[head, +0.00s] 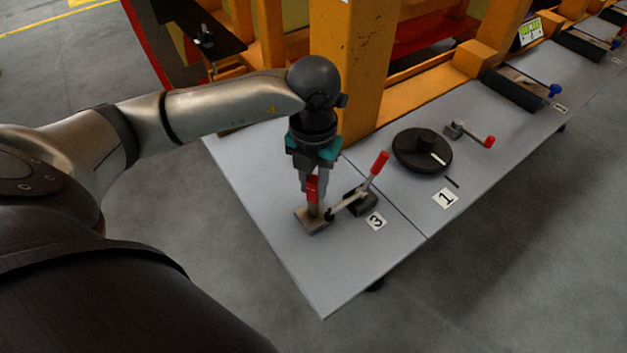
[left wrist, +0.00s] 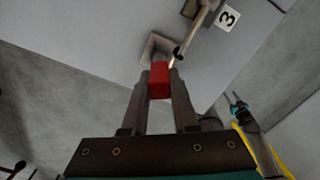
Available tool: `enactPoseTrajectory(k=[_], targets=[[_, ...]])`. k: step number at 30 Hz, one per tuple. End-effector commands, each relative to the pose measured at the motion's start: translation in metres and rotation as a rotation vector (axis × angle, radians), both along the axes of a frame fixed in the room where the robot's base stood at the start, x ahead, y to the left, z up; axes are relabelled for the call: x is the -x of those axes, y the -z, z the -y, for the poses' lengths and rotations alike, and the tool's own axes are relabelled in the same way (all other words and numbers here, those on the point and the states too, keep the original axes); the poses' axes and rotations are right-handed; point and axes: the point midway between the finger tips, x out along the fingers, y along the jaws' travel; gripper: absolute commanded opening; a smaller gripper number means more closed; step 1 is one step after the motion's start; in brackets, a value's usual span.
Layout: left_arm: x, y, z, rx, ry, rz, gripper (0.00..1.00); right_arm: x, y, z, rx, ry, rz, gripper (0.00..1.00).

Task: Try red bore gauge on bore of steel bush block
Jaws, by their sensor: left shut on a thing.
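My left gripper (head: 313,187) points down and is shut on the red bore gauge (head: 312,190). In the left wrist view the red gauge (left wrist: 159,80) sits between the two fingertips (left wrist: 160,84). The steel bush block (head: 313,221) lies on the grey table right below the gauge, and it also shows in the left wrist view (left wrist: 153,45). The gauge's lower end meets or hangs just over the block; I cannot tell whether it is in the bore, as the bore is hidden.
A toggle clamp with a red handle (head: 378,164) stands beside the block, its arm reaching to the block. The number 3 label (head: 376,221) is near it. A black round dial (head: 422,151) and a second red-handled part (head: 488,141) lie farther right. An orange post (head: 350,70) rises behind.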

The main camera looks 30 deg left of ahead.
Motion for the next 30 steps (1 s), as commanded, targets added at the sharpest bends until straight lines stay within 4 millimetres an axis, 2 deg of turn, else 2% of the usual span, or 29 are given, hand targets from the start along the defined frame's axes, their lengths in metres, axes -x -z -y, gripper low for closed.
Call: enactPoseTrajectory(k=[30], targets=[[-0.0003, 0.0037, -0.0001, 0.0, 0.0, 0.001, 0.0, 0.0, 0.0041, -0.0001, 0.0, 0.0, 0.0, 0.5]])
